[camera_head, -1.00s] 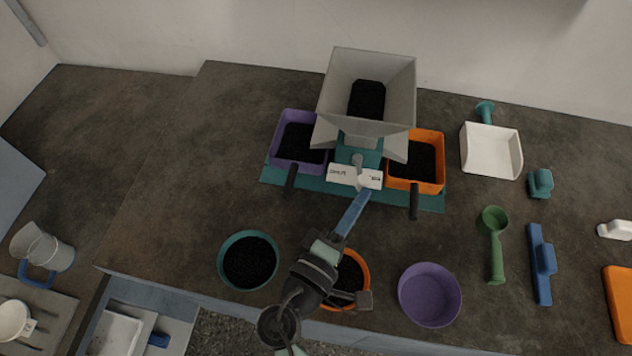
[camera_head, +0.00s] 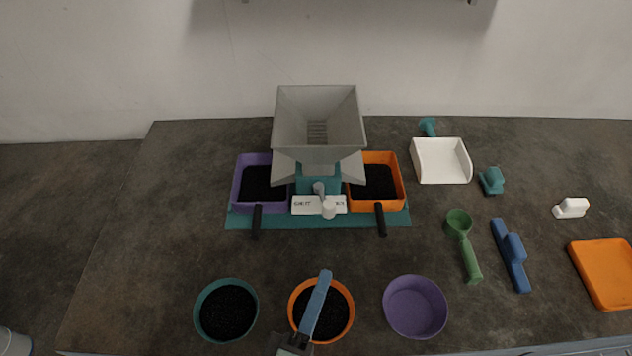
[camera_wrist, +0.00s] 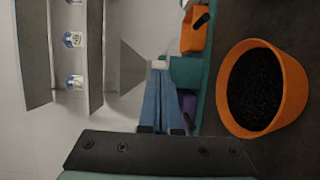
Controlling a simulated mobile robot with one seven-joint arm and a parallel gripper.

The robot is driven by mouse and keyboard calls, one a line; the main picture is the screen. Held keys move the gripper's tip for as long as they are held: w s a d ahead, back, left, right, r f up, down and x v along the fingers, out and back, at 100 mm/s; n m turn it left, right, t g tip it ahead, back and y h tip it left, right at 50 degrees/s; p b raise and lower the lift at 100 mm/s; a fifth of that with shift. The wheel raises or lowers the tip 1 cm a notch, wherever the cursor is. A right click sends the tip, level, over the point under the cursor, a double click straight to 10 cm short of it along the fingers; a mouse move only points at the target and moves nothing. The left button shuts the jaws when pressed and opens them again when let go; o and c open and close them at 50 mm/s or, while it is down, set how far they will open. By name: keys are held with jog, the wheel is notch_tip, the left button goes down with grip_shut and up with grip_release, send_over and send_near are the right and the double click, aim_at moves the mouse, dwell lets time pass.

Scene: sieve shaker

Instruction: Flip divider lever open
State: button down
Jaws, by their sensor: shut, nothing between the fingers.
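The sieve shaker's grey hopper (camera_head: 318,120) stands on a teal base, and its bottom looks empty of black grains. Below it, a white label plate (camera_head: 304,205) carries small words; the left one looks like "SHUT". The grey divider lever (camera_head: 319,189) has a white knob (camera_head: 329,209) that sits slightly right of the plate's middle, partly covering the lettering. My gripper (camera_head: 325,275) is shut and empty, above the front orange bowl and apart from the lever. Its blue fingers (camera_wrist: 160,85) lie together in the wrist view, where the lever cannot be made out.
A purple tray (camera_head: 236,185) and an orange tray (camera_head: 402,190) with black grains flank the base, their dark handles pointing forward. Teal (camera_head: 197,312), orange (camera_head: 351,308) and purple (camera_head: 416,280) bowls stand in front. Scoops and brushes lie right. The counter between shaker and bowls is clear.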

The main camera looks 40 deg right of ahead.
jog(key=shift+s+a+r, duration=0.1)
jog(key=shift+s+a, duration=0.25)
jog(key=shift+s, duration=0.2)
jog(key=shift+s+a, duration=0.35)
jog(key=shift+s, duration=0.2)
jog(key=shift+a, duration=0.1)
